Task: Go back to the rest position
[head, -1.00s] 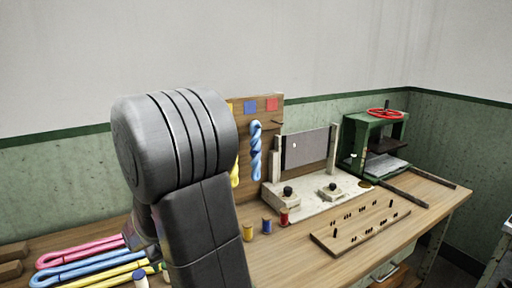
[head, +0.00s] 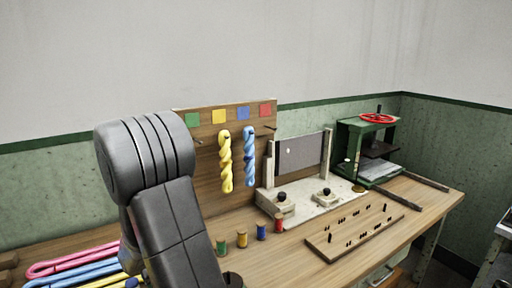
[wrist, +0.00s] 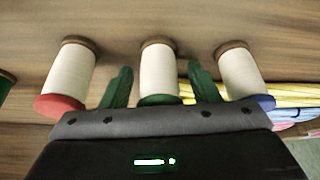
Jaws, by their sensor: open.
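My gripper (wrist: 160,78) shows in the wrist view with its two green fingers apart. A white spool with a green end (wrist: 159,70) appears between the fingers; I cannot tell whether it is between them or beyond them. A white spool with a red end (wrist: 71,72) is on the left and one with a blue end (wrist: 239,74) on the right, both outside the fingers. In the head view my arm stands at the left and my gripper is hidden.
A peg board (head: 205,150) holds a yellow skein (head: 225,165) and a blue skein (head: 249,160). Small coloured spools, including a red one (head: 279,223), stand before it. Pink skein (head: 70,262) lies left. A pegged wooden board (head: 350,232) and green press (head: 350,150) are right.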

